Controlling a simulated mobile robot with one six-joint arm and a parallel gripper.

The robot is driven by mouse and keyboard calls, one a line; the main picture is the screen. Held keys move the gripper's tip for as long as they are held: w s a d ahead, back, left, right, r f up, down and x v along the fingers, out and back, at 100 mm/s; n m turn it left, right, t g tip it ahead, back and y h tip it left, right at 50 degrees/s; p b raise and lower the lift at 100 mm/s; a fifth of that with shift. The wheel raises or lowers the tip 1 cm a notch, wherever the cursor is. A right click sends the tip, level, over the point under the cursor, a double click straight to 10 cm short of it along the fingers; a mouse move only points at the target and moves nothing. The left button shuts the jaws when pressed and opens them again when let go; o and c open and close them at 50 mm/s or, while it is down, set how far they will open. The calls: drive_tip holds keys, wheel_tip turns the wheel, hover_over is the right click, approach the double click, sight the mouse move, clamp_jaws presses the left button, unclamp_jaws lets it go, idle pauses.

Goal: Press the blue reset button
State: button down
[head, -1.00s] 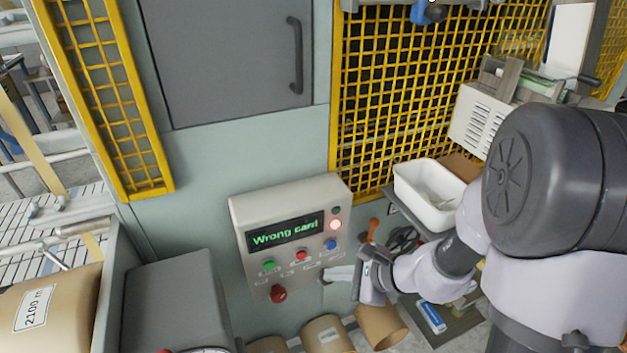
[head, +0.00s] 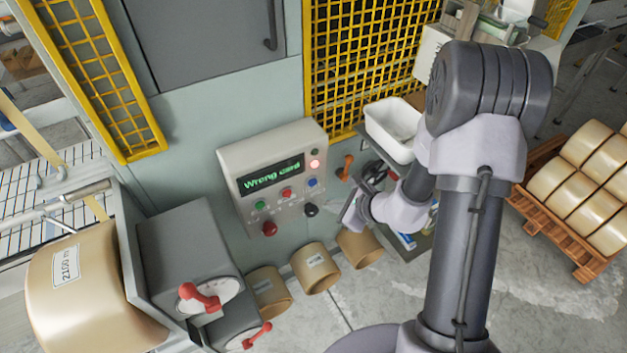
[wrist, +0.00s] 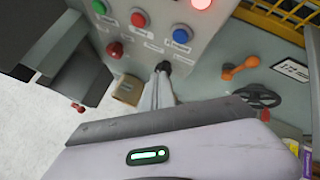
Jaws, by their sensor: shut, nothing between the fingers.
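The blue button (head: 312,182) is at the right end of the button row on the grey control panel (head: 233,172). It also shows in the wrist view (wrist: 181,35), upper right of my fingers. My gripper (head: 332,207) is shut and empty, just right of the panel's lower right part. In the wrist view my closed fingers (wrist: 160,76) point up the picture towards a black knob (wrist: 163,65) below the button row. The tips overlap the knob's lower edge; I cannot tell whether they touch it. The fingers are apart from the blue button. The panel display (head: 272,177) reads "Wrong card".
A green button (head: 260,205) and a red button (head: 286,193) share the row. A red lamp (head: 315,164) glows above the blue button. A red mushroom button (head: 269,229) sits below. An orange lever (head: 346,167) and a white bin (head: 381,132) are to the right.

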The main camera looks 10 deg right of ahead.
sight(313, 182)
drive_tip(key=shift+w+a+p, duration=0.1)
drive_tip(key=shift+w+a, duration=0.2)
drive_tip(key=shift+w, duration=0.55)
drive_tip(key=shift+w+a+p, duration=0.15)
drive_tip(key=shift+w+a, duration=0.1)
drive_tip(key=shift+w, duration=0.6)
drive_tip(key=shift+w+a+p, duration=0.1)
drive_tip(key=shift+w+a, duration=0.2)
drive_tip(key=shift+w, duration=0.55)
drive_tip(key=shift+w+a, duration=0.15)
drive_tip(key=shift+w, duration=0.25)
drive_tip(key=shift+w+a+b, duration=0.1)
drive_tip(key=shift+w+b, duration=0.25)
drive_tip(key=shift+w, duration=0.05)
idle(0.5)
idle(0.3)
drive_tip(key=shift+s+d+b, duration=0.25)
drive_tip(key=shift+s+b, duration=0.35)
drive_tip(key=shift+s, duration=0.2)
